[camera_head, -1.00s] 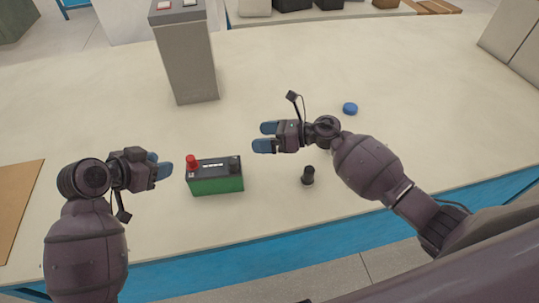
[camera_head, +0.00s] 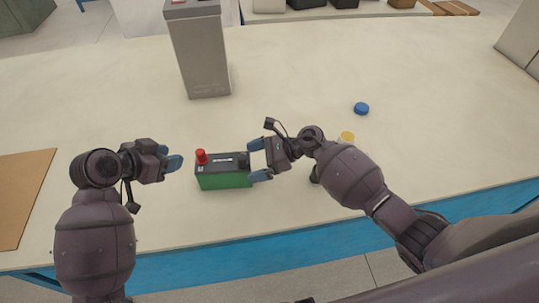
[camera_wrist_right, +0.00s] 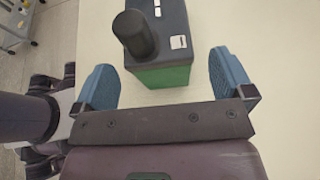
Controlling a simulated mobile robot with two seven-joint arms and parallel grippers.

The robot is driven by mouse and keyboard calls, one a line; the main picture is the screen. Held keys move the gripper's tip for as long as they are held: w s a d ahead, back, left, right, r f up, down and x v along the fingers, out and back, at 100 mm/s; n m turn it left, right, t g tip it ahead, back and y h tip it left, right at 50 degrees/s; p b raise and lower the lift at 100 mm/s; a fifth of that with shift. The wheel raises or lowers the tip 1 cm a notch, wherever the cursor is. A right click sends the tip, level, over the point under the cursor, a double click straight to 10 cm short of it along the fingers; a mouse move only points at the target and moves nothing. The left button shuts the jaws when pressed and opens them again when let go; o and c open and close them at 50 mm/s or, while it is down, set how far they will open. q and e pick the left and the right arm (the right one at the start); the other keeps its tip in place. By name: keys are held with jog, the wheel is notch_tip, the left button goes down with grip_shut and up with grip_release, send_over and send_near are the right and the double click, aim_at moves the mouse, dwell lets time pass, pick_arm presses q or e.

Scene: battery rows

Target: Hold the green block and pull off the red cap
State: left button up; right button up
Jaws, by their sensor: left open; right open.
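The green block (camera_head: 225,181) is a battery with a green lower body and a dark top, upright on the table. The red cap (camera_head: 201,156) sits on the left end of its top; a black terminal (camera_head: 244,160) stands on the right end. My right gripper (camera_head: 257,160) is open at the block's right end. In the right wrist view the block's green end (camera_wrist_right: 163,76) lies between the two blue fingers (camera_wrist_right: 164,88), with gaps on both sides. My left gripper (camera_head: 174,163) is open and empty, a little left of the red cap and apart from it.
A tall grey box (camera_head: 204,60) stands behind the block. A blue cap (camera_head: 361,108) and a yellow piece (camera_head: 347,138) lie to the right. A brown board (camera_head: 20,195) lies at the left. The table (camera_head: 290,75) is clear behind my right gripper.

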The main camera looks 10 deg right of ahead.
aim_at(225, 170)
jog(key=shift+x, duration=1.95)
jog(key=c, duration=1.8)
jog(key=shift+c, duration=0.2)
